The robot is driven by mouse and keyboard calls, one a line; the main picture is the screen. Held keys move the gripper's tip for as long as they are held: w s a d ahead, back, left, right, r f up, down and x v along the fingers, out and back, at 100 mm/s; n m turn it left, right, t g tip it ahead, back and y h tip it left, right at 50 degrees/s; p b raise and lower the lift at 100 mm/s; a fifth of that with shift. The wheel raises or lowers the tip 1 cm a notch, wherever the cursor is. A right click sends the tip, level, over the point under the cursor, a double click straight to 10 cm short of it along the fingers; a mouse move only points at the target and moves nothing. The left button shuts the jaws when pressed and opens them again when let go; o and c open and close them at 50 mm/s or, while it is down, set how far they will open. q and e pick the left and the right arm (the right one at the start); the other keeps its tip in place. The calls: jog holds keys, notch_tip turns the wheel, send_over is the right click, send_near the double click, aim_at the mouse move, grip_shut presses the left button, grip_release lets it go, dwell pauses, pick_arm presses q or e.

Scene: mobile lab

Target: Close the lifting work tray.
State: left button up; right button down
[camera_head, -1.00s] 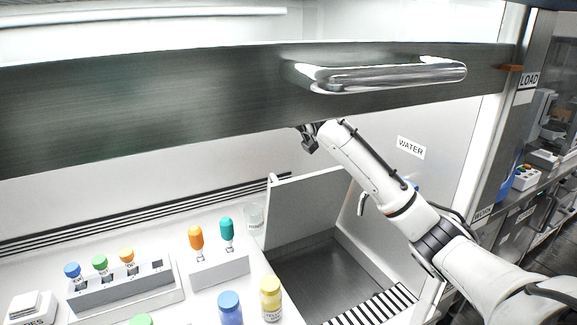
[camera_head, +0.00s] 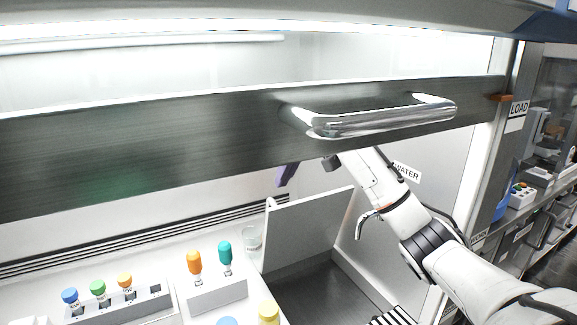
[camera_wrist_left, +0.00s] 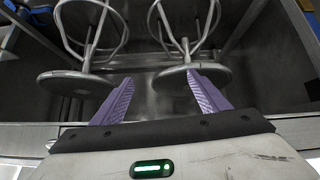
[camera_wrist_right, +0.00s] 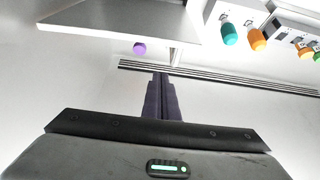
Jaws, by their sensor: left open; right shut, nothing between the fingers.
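The lifting work tray (camera_head: 310,228) is a pale flat panel standing raised and tilted at the back of a dark metal basin (camera_head: 318,290). Part of the panel also shows at the top of the right wrist view (camera_wrist_right: 120,18). My right gripper (camera_head: 283,180) is shut and empty, with purple fingers pressed together, above and behind the panel's upper edge. The fingers also show in the right wrist view (camera_wrist_right: 161,78), apart from the panel. My left gripper is outside the head view; in its wrist view (camera_wrist_left: 158,82) it is open and empty, with stool frames beyond.
A sash with a chrome handle (camera_head: 380,119) crosses above my right arm and hides part of it. Left of the basin stand a vial rack (camera_head: 120,305), orange (camera_head: 195,262) and teal (camera_head: 225,252) capped vials, a glass (camera_head: 252,238) and a yellow-capped bottle (camera_head: 269,312). A tap (camera_head: 362,225) is at right.

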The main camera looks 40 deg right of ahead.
jog(key=f, duration=0.1)
jog(key=s+f, duration=0.1)
jog(key=f, duration=0.1)
jog(key=shift+s+a, duration=0.1)
jog(key=shift+s+a+f, duration=0.15)
jog(key=shift+s, duration=0.35)
